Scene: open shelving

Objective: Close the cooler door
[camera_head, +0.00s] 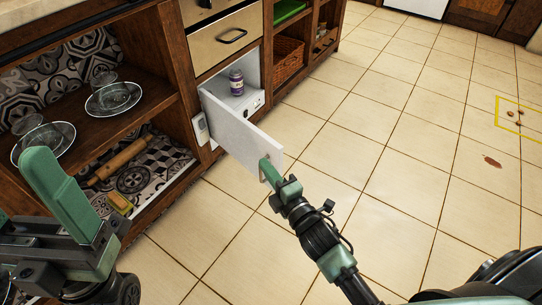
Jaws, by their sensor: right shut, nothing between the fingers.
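The white cooler (256,68) is set low in the wooden cabinet, and its door (240,132) stands open, swung out over the floor. A jar with a purple label (237,82) stands inside. My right gripper (266,165) is shut and empty at the free end of the door. It looks to be touching or very near the door; I cannot tell which. My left gripper (55,195) is in the lower left, in front of the open shelves and apart from the cooler. Its jaw opening is not clear from this angle.
Open shelves left of the cooler hold glass dishes (113,98) and a rolling pin (121,160). A closed drawer (226,38) sits above the cooler, and a wicker basket (288,60) is to its right. Tiled floor (390,120) is mostly clear, with small brown spots at right.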

